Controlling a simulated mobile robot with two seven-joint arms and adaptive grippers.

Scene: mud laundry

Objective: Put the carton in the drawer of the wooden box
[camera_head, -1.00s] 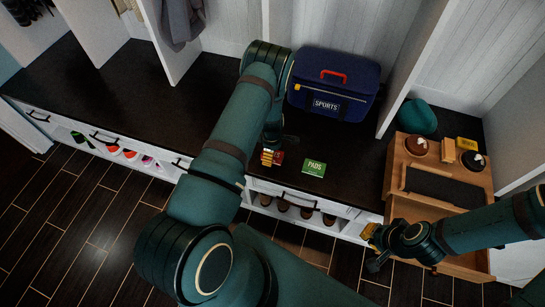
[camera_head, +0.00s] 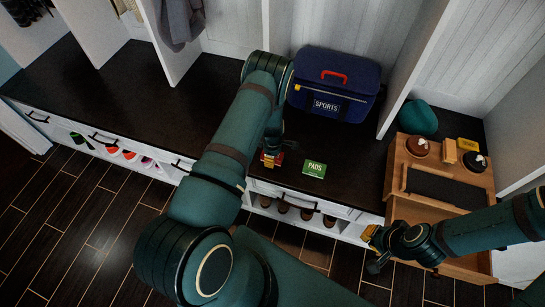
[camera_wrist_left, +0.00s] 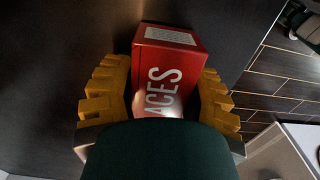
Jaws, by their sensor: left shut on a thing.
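A red carton (camera_wrist_left: 165,75) with white lettering stands out between the yellow fingers of my left gripper (camera_wrist_left: 160,98) in the left wrist view. The gripper is shut on it. In the head view the carton (camera_head: 279,160) shows only as a bit of red beside the left fingers (camera_head: 270,159), over the dark bench near its front edge. The wooden box (camera_head: 397,165) stands on the bench at the right, and its drawer (camera_head: 405,211) is pulled out toward the front. My right gripper (camera_head: 371,234) is by the drawer's front left; its finger opening is unclear.
A green PADS box (camera_head: 314,169) lies just right of my left gripper. A blue sports bag (camera_head: 334,84) stands behind it. A white divider (camera_head: 408,75) rises between the bag and the wooden box. Brown and yellow items (camera_head: 449,150) sit on the wooden box. The bench's left is clear.

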